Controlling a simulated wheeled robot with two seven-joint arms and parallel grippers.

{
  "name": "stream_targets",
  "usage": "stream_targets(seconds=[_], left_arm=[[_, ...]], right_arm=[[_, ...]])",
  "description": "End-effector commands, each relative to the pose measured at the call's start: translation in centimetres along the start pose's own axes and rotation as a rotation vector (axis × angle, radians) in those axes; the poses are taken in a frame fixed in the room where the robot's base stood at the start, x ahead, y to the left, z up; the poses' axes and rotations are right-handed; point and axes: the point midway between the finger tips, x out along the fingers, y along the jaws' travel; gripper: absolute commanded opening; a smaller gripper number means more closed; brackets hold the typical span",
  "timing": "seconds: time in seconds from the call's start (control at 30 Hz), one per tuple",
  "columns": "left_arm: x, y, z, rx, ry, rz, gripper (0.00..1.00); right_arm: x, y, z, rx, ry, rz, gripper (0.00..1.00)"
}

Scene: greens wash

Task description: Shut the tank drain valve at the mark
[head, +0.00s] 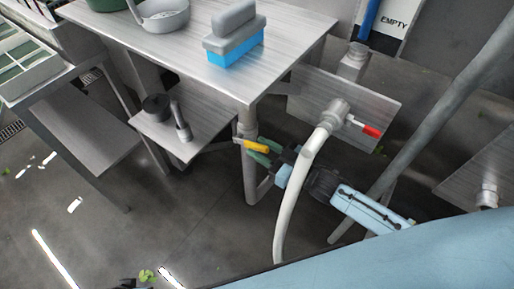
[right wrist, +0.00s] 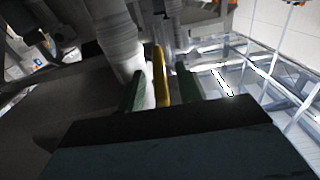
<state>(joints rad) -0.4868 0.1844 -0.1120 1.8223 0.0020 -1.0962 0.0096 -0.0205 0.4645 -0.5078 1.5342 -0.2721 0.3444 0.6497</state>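A valve with a yellow lever handle (head: 257,146) sits on a grey vertical pipe (head: 251,180) under the steel table corner. My right gripper (head: 262,152) reaches in from the lower right, with its green fingers at the yellow handle. In the right wrist view, the yellow handle (right wrist: 161,76) stands between the two green fingers (right wrist: 161,90), which are apart with gaps beside it. A second valve with a red-tipped lever (head: 366,129) sits to the right on a thick pale hose. I cannot make out any mark. My left gripper is not in view.
The pale hose (head: 292,195) hangs just beside my right gripper. A grey slanted pipe (head: 430,115) crosses at right. The steel table (head: 165,55) holds a blue-and-grey brush (head: 235,35) and a grey pan (head: 163,14). A lower shelf (head: 205,118) lies left of the valve.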

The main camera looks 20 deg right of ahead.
Motion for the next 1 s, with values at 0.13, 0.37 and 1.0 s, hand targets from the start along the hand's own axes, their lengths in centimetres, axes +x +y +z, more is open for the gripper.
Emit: stream_targets(seconds=[0.13,0.37,1.0], left_arm=[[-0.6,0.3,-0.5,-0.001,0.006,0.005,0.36],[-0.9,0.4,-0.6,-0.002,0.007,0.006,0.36],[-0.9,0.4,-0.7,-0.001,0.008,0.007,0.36]], right_arm=[[1.4,0.0,0.1,0.000,0.001,-0.001,0.35],[1.7,0.0,0.0,0.000,-0.001,0.000,0.35],[1.7,0.0,0.0,0.000,-0.001,0.000,0.00]])
